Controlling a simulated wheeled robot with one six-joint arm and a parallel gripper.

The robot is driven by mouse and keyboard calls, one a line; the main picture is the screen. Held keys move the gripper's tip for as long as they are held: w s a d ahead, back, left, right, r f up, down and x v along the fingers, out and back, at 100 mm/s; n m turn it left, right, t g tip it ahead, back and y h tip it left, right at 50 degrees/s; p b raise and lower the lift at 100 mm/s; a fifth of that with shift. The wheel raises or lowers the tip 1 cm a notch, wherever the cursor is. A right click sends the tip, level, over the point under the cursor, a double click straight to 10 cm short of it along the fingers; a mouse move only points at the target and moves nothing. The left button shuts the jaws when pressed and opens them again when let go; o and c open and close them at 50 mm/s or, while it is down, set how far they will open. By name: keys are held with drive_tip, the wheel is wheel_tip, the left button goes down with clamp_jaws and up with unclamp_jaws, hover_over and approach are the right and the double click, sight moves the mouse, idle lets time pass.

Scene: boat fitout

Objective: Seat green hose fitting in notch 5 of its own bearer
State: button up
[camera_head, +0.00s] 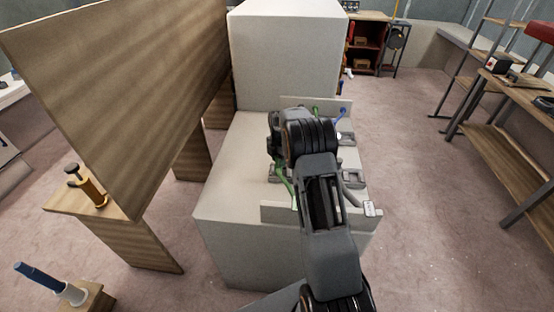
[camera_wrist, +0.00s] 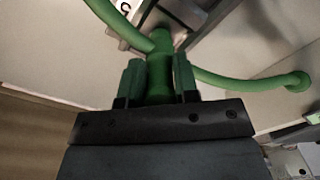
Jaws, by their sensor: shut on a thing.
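The green hose fitting (camera_wrist: 160,42) sits between the two fingers of my gripper (camera_wrist: 158,82) in the wrist view, and the gripper is shut on it. A green hose (camera_wrist: 232,82) runs from it to the right, ending at a round green end, and another length curves to the upper left. A grey metal bearer (camera_wrist: 180,12) lies just beyond the fitting, with a label 5 (camera_wrist: 125,8) beside it. I cannot tell whether the fitting is in a notch. In the head view the green hose (camera_head: 285,180) shows left of my arm, which hides the gripper and fitting.
Grey bearers (camera_head: 351,180) stand on the white block (camera_head: 225,195). A blue hose (camera_head: 340,115) is at the far panel. A white tag (camera_head: 373,209) sits at the block's right edge. A tall wooden panel (camera_head: 120,90) rises left; open floor lies right.

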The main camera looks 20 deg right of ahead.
drive_tip(key=o, duration=1.1)
drive_tip(key=shift+c, duration=0.2)
wheel_tip(320, 180, up, 14)
drive_tip(key=b, duration=0.1)
drive_tip(key=shift+f, duration=0.1)
